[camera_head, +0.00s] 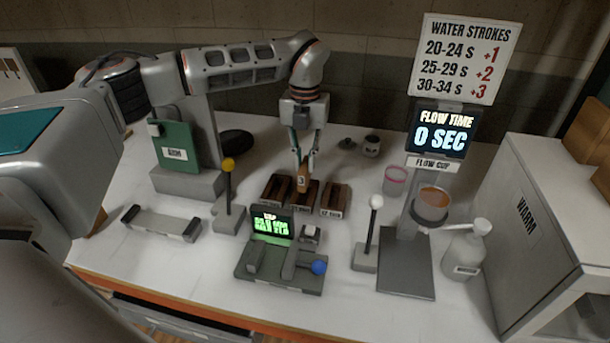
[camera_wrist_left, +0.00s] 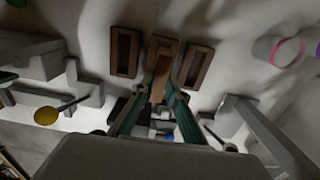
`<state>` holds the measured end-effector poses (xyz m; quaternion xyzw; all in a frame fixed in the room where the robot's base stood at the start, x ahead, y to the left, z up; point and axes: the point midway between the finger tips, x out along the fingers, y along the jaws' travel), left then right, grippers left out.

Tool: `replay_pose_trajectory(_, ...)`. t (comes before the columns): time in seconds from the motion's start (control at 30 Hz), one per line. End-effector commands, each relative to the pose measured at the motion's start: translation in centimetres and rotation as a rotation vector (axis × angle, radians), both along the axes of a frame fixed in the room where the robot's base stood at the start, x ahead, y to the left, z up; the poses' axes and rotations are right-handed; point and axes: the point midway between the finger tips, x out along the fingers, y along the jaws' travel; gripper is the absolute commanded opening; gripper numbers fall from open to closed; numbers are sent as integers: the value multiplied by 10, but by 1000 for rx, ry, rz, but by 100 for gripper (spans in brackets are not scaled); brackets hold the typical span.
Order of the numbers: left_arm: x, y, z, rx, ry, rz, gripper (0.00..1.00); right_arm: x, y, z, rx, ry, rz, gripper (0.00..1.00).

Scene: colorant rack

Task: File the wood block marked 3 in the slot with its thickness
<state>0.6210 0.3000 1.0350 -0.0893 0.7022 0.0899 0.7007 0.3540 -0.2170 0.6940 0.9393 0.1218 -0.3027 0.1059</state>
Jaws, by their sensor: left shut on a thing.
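The wood block marked 3 (camera_head: 301,182) is light brown and upright between the fingertips of my left gripper (camera_head: 302,170). The gripper is shut on it, pointing down. In the left wrist view the block (camera_wrist_left: 160,82) shows between the two teal fingers (camera_wrist_left: 158,98). Three dark wooden slot holders stand in a row: a left one (camera_head: 271,190), a middle one (camera_head: 309,208) and a right one (camera_head: 335,199). The block is at the middle holder. I cannot tell how far it is inside the slot. My right gripper is not in view.
A device with a lit green screen (camera_head: 271,226) stands in front of the holders. A yellow-knobbed lever (camera_head: 228,190) is left, and a white-knobbed lever (camera_head: 372,230) is right.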

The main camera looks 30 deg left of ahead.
Motion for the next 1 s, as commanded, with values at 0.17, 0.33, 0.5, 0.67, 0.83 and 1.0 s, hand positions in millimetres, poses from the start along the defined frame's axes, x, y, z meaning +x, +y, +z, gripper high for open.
replay_pose_trajectory(0.17,0,0,-12,0,-1,0,0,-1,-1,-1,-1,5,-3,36)
replay_pose_trajectory(0.33,-1,0,-29,0,3,0,0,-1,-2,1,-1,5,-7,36)
replay_pose_trajectory(0.5,0,0,-51,0,1,-1,0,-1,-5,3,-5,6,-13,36)
replay_pose_trajectory(0.67,0,0,-53,1,-2,-1,0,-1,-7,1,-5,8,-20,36)
replay_pose_trajectory(0.83,0,0,-55,0,-1,-1,0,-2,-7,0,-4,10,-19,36)
replay_pose_trajectory(1.0,0,0,-56,0,-1,-1,31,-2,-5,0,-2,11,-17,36)
